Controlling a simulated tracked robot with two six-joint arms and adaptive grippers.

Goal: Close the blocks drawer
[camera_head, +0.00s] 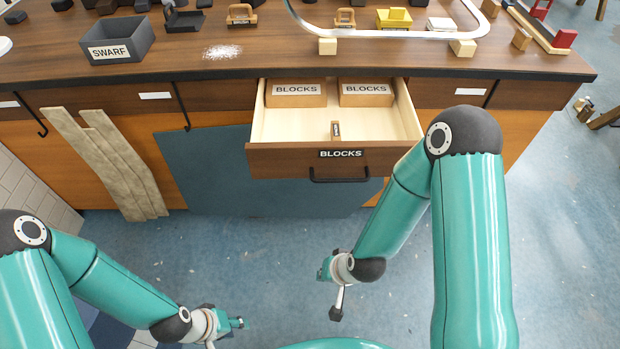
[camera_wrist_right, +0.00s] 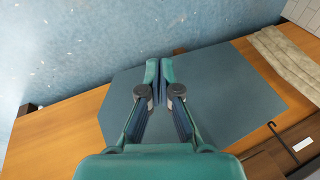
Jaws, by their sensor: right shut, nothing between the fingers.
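The blocks drawer (camera_head: 282,160) is pulled out from the bench. Its brown front carries a BLOCKS label and a black bar handle (camera_head: 338,177).
The bench top (camera_head: 265,50) holds a grey SWARF bin (camera_head: 118,42), white powder (camera_head: 222,52) and several small wooden and dark items. A blue-grey panel (camera_head: 215,170) and rough boards (camera_head: 105,160) lean against the bench front. Open floor (camera_head: 270,270) lies before the drawer.

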